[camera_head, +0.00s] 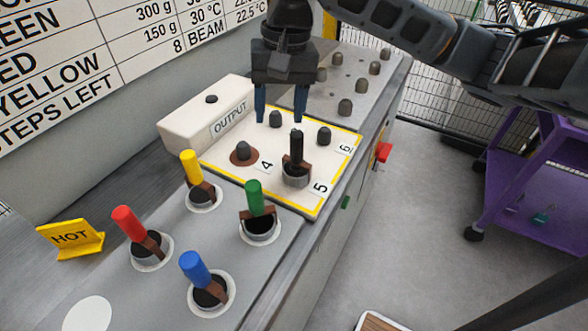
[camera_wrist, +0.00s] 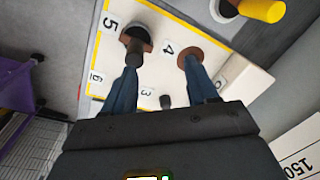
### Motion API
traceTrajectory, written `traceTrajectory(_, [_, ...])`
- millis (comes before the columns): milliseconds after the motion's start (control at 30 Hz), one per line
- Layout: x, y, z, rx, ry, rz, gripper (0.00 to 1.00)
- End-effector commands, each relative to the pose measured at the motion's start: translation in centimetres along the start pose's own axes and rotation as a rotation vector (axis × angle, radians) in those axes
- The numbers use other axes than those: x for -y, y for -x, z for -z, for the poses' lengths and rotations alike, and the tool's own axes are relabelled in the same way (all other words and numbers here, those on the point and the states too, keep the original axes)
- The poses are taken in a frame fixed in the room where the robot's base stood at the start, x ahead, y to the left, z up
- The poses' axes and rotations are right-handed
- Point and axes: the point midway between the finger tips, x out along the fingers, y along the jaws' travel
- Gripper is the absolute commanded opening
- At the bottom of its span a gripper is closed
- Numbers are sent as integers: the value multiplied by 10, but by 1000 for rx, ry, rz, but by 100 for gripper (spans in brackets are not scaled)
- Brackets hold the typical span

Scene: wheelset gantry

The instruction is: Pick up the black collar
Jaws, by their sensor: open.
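The black collar (camera_head: 297,148) stands upright at place 5 on the white output plate. It has a black handle, a brown bracket and a grey ring at its base. In the wrist view the black collar (camera_wrist: 137,40) is at upper left, beside the 5 label. My gripper (camera_head: 279,118) is open and empty above the plate, its two blue fingers pointing down. In the head view its right finger tip appears just above and behind the black handle. In the wrist view my gripper (camera_wrist: 160,62) has its left finger near the handle; I cannot tell if they touch.
Place 4 has a brown disc (camera_head: 244,153) around a dark peg. Yellow (camera_head: 191,167), red (camera_head: 125,222), green (camera_head: 254,197) and blue (camera_head: 195,268) handles stand on the grey bench. A yellow HOT sign (camera_head: 71,239) is at left. The OUTPUT box (camera_head: 206,115) borders the plate.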

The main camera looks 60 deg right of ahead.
Motion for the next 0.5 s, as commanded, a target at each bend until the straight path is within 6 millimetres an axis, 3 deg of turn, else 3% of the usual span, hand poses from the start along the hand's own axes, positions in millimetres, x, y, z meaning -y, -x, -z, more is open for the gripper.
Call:
traceTrajectory(33, [-14, 1, 4, -4, -21, -45, 58])
traceTrajectory(133, [-29, 2, 7, -4, -47, -96, 58])
traceTrajectory(500, [-36, -29, 5, -1, -52, -109, 58])
